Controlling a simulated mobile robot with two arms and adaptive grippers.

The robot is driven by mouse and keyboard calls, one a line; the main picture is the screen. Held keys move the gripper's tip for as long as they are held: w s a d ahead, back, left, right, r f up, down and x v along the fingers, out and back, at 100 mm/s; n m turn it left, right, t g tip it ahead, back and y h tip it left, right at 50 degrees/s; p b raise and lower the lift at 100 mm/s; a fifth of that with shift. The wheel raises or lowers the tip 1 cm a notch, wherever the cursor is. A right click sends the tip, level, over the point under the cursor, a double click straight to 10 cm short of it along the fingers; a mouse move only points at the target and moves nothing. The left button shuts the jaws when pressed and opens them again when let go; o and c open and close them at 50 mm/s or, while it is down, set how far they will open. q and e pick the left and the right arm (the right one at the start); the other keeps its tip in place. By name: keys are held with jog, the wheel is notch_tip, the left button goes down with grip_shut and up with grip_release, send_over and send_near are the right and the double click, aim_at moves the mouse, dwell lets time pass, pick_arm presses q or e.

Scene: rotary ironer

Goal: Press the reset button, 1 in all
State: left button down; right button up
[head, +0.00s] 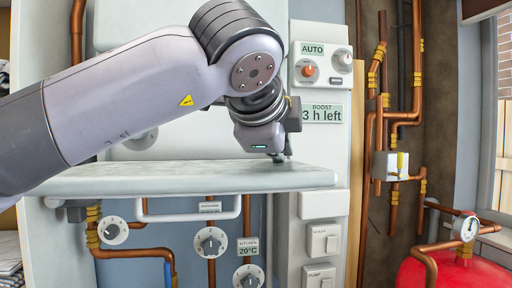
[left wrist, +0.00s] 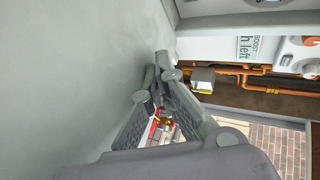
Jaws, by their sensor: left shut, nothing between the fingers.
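My left gripper (head: 280,157) is shut and empty, just above the right part of the pale ironing board (head: 190,180) in the head view. In the left wrist view its fingers (left wrist: 165,72) meet at the tips, beside a large pale surface. I cannot make out a button marked reset. A BOOST display (head: 321,114) reads "3 h left". My arm and gripper hide part of the panel's left side.
Below the board are several dials (head: 211,241), a kitchen display (head: 248,247) and white boiler (head: 323,241) and pump (head: 319,277) switches. Copper pipes (head: 416,80) and a red tank (head: 455,272) with a gauge (head: 466,228) stand at the right.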

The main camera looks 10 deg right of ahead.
aim_at(266, 160)
pick_arm(q)
jog(key=w+p, duration=0.5)
jog(key=shift+w+r, duration=0.15)
jog(key=shift+r, duration=0.2)
jog(key=shift+w+f, duration=0.2)
jog(key=shift+w, duration=0.3)
jog(key=shift+w+f, duration=0.15)
jog(key=shift+w, duration=0.35)
jog(key=shift+w+p, duration=0.35)
jog(key=shift+w, duration=0.4)
jog(key=shift+w, duration=0.1)
jog(key=shift+w+f+b, duration=0.1)
jog(key=shift+w+b, duration=0.05)
jog(key=shift+b, duration=0.2)
jog(key=shift+w, duration=0.15)
